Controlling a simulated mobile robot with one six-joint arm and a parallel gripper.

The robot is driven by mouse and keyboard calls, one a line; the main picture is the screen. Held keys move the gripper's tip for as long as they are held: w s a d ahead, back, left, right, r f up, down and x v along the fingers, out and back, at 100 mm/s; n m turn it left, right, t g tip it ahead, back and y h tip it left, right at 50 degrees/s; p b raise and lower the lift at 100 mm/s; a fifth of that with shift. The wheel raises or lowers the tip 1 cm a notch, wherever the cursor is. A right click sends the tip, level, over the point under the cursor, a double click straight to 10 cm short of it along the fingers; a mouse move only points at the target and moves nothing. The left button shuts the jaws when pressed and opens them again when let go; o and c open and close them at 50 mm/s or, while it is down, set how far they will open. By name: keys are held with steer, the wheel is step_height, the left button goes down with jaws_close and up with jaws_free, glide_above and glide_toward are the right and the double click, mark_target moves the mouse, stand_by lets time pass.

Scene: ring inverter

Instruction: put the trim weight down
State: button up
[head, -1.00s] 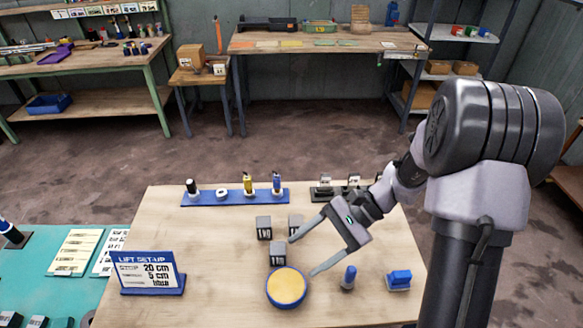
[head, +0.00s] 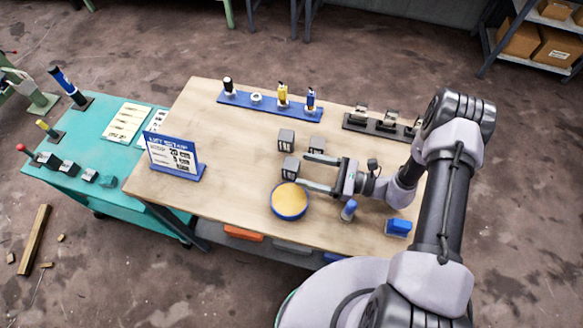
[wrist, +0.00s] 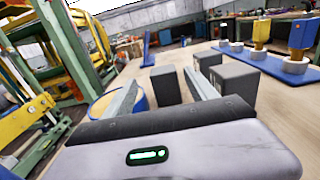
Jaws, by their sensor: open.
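Three dark grey blocks with pale labels stand on the wooden table; I cannot tell which is the trim weight. The nearest block (head: 290,168) stands just beyond my gripper's tips, beside the yellow-topped round blue dish (head: 289,201). The back left block (head: 286,140) and back right block (head: 316,144) stand behind it. My gripper (head: 305,171) is open, with its fingers pointing left, low over the table. In the wrist view, the nearest block (wrist: 165,85) shows upright between the two spread fingers (wrist: 160,95), apparently not gripped.
A blue rack (head: 270,103) with several bottles stands at the back, a dark rack (head: 375,127) at the back right. A sign (head: 174,157) stands at left. A small blue bottle (head: 348,210) and a blue object (head: 398,228) stand at front right. The table between sign and blocks is clear.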

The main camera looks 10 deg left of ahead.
mark_target(299, 166)
steer(key=a, duration=0.2)
steer(key=w+a, duration=0.1)
steer(key=a, duration=0.2)
steer(key=shift+w+a+f+b, duration=0.15)
steer(key=shift+a+b, duration=0.1)
steer(key=shift+b, duration=0.15)
steer(key=shift+d, duration=0.1)
jaws_close()
